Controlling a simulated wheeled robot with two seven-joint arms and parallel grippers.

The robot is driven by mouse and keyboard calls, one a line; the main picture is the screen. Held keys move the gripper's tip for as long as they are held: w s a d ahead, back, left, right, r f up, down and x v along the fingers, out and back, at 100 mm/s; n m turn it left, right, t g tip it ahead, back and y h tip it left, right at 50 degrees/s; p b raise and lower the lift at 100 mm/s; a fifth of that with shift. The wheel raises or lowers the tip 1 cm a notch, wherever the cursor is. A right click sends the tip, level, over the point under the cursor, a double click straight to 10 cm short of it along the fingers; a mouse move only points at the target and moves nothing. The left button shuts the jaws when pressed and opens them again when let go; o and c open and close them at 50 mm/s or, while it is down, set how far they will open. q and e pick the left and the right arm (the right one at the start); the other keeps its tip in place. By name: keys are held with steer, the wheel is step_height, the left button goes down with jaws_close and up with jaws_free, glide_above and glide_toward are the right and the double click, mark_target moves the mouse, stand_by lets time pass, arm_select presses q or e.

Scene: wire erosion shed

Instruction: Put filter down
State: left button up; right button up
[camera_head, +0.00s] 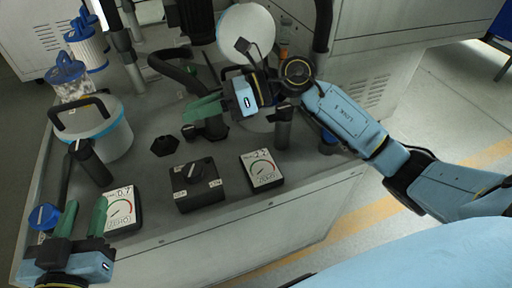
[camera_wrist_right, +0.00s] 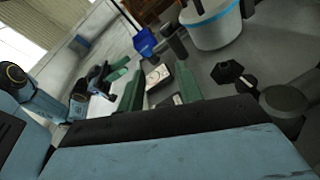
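A white round canister with a blue band and black handle (camera_head: 97,132), which looks like the filter, stands upright at the left of the grey bench top (camera_head: 225,165). It also shows at the top of the right wrist view (camera_wrist_right: 213,27). My right gripper (camera_head: 204,106) is to the right of it, apart from it. Its green fingers are apart with nothing between them in the right wrist view (camera_wrist_right: 160,92). My left gripper (camera_head: 84,220) is at the bench's front left corner, fingers apart and empty. A white round-topped thing (camera_head: 245,30) stands at the back, partly hidden by my right arm.
Two dial gauges, left (camera_head: 122,209) and right (camera_head: 262,170), flank a black knob box (camera_head: 197,186) along the front. A black hexagonal piece (camera_head: 165,146) lies mid-bench. Black pipes rise at the back.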

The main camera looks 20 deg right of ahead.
steer(key=s+r+m+t+y, duration=0.6)
steer(key=m+t, duration=0.5)
steer(key=m, duration=0.5)
steer(key=s+d+f+m+t+h, duration=0.1)
steer(key=d+f+m+h, duration=0.1)
steer(key=m+h, duration=0.3)
steer(key=s+d+f+m+t+h, duration=0.1)
steer(key=f+m+h, duration=0.4)
steer(key=m, duration=0.8)
steer(key=s+d+f+m+t+h, duration=0.1)
steer(key=s+d+f+m+h, duration=0.1)
steer(key=m+h, duration=0.5)
steer(key=shift+s+d+f+m, duration=0.1)
steer(key=shift+d+f+m, duration=0.35)
steer(key=shift+m, duration=0.35)
steer(key=shift+s+d+f+m, duration=0.1)
steer(key=shift+d+f+m, duration=0.3)
steer(key=shift+m, duration=0.4)
steer(key=shift+s+f, duration=0.2)
steer(key=shift+s, duration=0.05)
